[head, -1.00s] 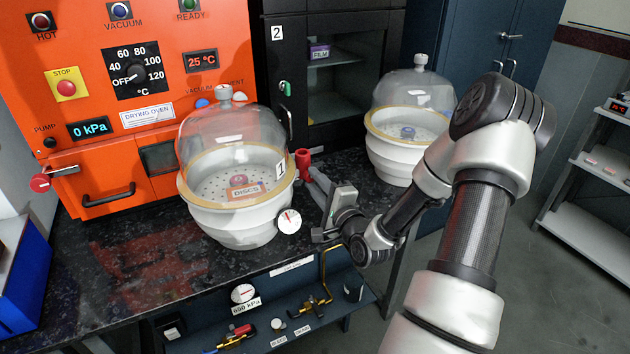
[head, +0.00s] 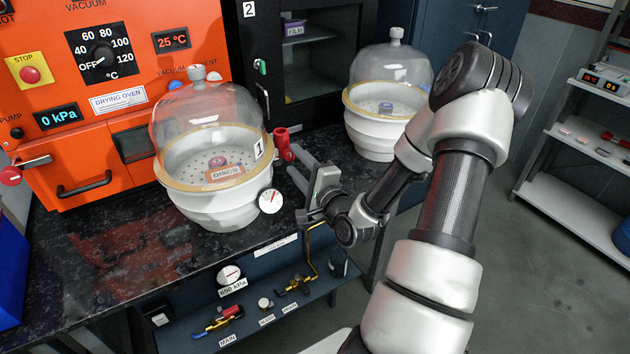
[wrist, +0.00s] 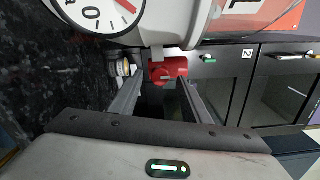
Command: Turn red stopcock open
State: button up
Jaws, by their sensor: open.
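The red stopcock (head: 283,143) sits on the right side of the white desiccator (head: 215,205) marked 1, behind its round dial gauge (head: 270,201). In the wrist view the stopcock (wrist: 168,69) shows as a red piece straight ahead, by the tips of my fingers. My gripper (head: 298,161) is open, with its two grey fingers reaching toward the stopcock from the right. In the wrist view the fingers (wrist: 160,84) stand apart with a gap between them. I cannot tell whether either finger touches the stopcock.
The orange drying oven (head: 115,100) stands behind on the left. A second domed desiccator (head: 375,133) stands to the right on the dark counter (head: 110,260). Valves lie on the shelf (head: 245,335) below. The counter's front left is clear.

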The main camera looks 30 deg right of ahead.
jog(key=s+p, duration=0.3)
jog(key=s, duration=1.3)
jog(key=shift+d, duration=0.3)
jog(key=shift+s, duration=0.1)
